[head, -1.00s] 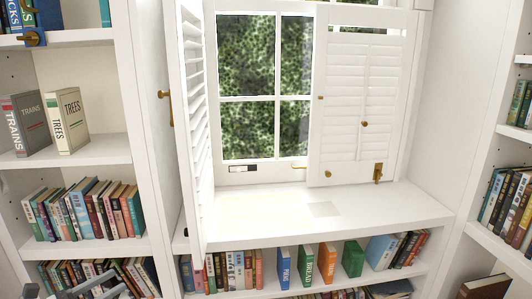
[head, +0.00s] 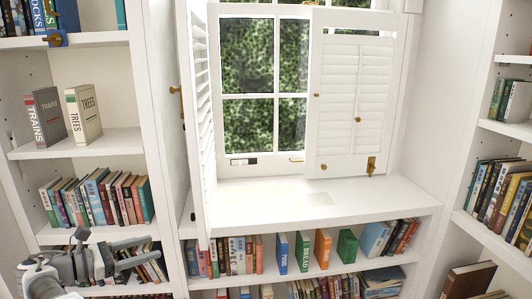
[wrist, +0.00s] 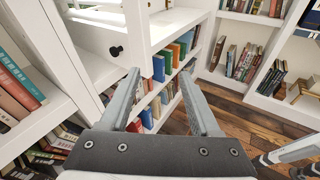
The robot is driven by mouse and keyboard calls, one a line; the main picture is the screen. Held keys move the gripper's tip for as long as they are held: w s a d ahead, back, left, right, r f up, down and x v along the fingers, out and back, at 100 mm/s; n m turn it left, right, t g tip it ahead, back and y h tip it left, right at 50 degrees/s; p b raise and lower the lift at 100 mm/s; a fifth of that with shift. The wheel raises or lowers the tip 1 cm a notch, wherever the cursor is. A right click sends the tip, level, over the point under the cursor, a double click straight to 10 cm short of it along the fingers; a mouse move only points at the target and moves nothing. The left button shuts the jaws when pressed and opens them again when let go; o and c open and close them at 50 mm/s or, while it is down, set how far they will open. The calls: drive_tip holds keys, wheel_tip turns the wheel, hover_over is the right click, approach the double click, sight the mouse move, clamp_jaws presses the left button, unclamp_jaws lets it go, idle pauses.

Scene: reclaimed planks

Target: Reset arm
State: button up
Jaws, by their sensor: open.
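My gripper (wrist: 160,92) is open and empty in the wrist view, its two grey fingers spread apart with nothing between them. Beyond the fingers are the low shelves under the window, with several coloured books. In the head view my arm's end shows at the lower left, in front of the lowest shelf of the left bookcase (head: 75,234). I cannot make out any contact between it and the shelf or books.
A white window seat (head: 260,205) spans the middle, with shutters (head: 358,110) above it. A TRAINS book (head: 46,117) and a TREES book (head: 84,114) stand on the left bookcase. Another bookcase is at the right. Wooden floor (wrist: 235,125) shows clear in the wrist view.

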drive_tip(key=w+d+r+m+g+y, duration=0.1)
drive_tip(key=w+d+r+m+g, duration=0.25)
drive_tip(key=d, duration=0.45)
drive_tip(key=w+d+r+m+g+y, duration=0.1)
drive_tip(key=w+d+r+m+g, duration=0.15)
drive_tip(key=d+r, duration=0.45)
drive_tip(key=s+d+r+m+g+y, duration=0.1)
drive_tip(key=s+d+m+y, duration=0.1)
drive_tip(key=d, duration=0.6)
drive_tip(key=s+d+r+m+g+y, duration=0.1)
drive_tip(key=s+d+r+m, duration=0.15)
drive_tip(key=d, duration=0.55)
drive_tip(key=s+d+r+m+y, duration=0.1)
drive_tip(key=s+d+m+y, duration=0.3)
drive_tip(key=s+d+m, duration=0.55)
drive_tip(key=s+d+f+m+t+y, duration=0.1)
drive_tip(key=s+d+f+m+t, duration=0.15)
drive_tip(key=s, duration=0.65)
drive_tip(key=s+d+f+m+t+y, duration=0.1)
drive_tip(key=s+f+m+y, duration=0.15)
drive_tip(key=s, duration=0.75)
wheel_tip(320, 180, up, 23)
drive_tip(key=p, duration=2.2)
drive_tip(key=shift+w+g+h+p, duration=0.2)
drive_tip(key=shift+g+h+p, duration=0.15)
drive_tip(key=shift+h+p, duration=0.1)
